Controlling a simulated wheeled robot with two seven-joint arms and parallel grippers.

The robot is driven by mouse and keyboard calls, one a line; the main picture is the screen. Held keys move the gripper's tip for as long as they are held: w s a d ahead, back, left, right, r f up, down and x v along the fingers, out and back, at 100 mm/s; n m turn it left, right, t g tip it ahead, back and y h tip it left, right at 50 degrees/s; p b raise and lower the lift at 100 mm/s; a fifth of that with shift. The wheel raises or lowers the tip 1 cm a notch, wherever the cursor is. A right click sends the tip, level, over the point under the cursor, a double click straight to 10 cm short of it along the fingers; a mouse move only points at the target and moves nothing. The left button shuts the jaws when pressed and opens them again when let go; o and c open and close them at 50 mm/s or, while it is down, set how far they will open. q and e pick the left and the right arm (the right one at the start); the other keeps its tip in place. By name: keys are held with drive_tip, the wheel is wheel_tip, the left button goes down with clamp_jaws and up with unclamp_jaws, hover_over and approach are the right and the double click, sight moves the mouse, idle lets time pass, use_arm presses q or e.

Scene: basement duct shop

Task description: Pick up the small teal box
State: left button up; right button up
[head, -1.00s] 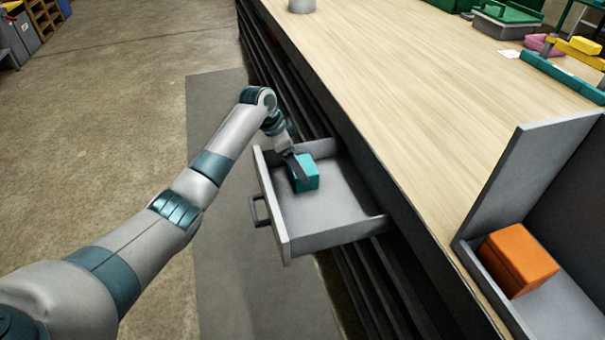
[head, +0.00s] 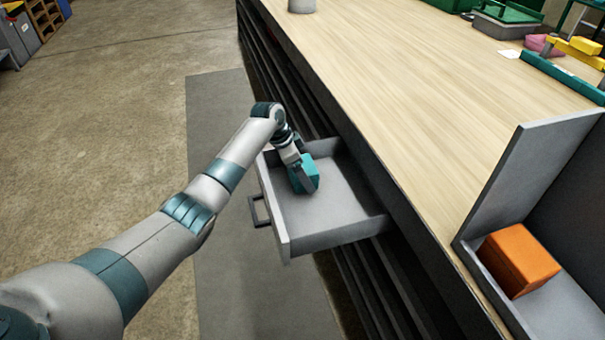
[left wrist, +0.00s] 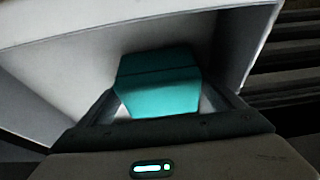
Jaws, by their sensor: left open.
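The small teal box (head: 311,174) sits in the open grey drawer (head: 335,213), toward its far left end. My left gripper (head: 304,184) is down inside the drawer at the box and hides part of it in the head view. In the left wrist view the teal box (left wrist: 158,84) lies between the two open fingers (left wrist: 165,108), one on each side. I cannot tell whether either finger touches it. My right gripper is not in view.
The drawer's front with its handle (head: 258,211) and its side walls stand around the box. The wooden workbench (head: 430,90) rises just right of the drawer. An orange box (head: 519,260) sits in a grey open holder on the bench.

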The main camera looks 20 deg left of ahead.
sight(309, 166)
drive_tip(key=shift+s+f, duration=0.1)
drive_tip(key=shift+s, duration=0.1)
use_arm(q)
drive_tip(key=c, duration=1)
drive_tip(key=shift+r, duration=0.15)
drive_tip(key=shift+r, duration=0.6)
drive_tip(key=r, duration=0.1)
drive_tip(key=d+r, duration=0.1)
drive_tip(key=r, duration=0.1)
drive_tip(key=shift+r, duration=0.2)
drive_tip(key=d+r, duration=0.2)
drive_tip(key=d, duration=0.1)
drive_tip(key=s+d+r, duration=0.1)
drive_tip(key=d+r, duration=0.1)
drive_tip(key=d, duration=0.2)
drive_tip(key=s+d+r, duration=0.1)
drive_tip(key=d+r, duration=0.1)
drive_tip(key=d, duration=0.1)
drive_tip(key=shift+d+r, duration=0.15)
drive_tip(key=shift+d, duration=0.1)
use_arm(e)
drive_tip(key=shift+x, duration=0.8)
